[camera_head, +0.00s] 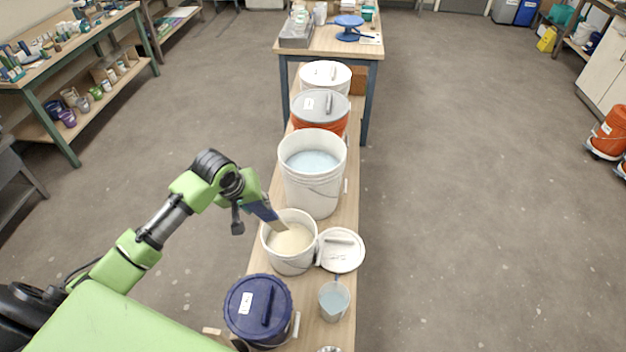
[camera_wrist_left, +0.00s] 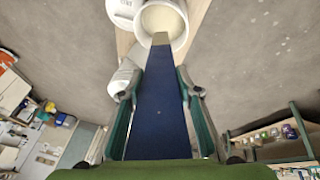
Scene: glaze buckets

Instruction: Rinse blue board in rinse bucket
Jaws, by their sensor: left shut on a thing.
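My left gripper (camera_head: 243,198) is shut on the blue board (camera_head: 263,211). In the left wrist view the board (camera_wrist_left: 162,95) runs straight out between the two fingers (camera_wrist_left: 160,92). Its far end is tan and lies over the mouth of a white bucket (camera_head: 289,264) of cream liquid; I cannot tell whether the tip touches the liquid. A taller white bucket (camera_head: 313,192), holding pale blue water, stands just behind that one, open and apart from the board. My right gripper is not in view.
The buckets stand in a row on a narrow wooden bench. A white lid (camera_head: 341,251) leans beside the cream bucket. A blue-lidded bucket (camera_head: 258,311) and a small cup of bluish liquid (camera_head: 334,300) are nearer. Lidded orange (camera_head: 320,121) and white (camera_head: 326,76) buckets stand farther back.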

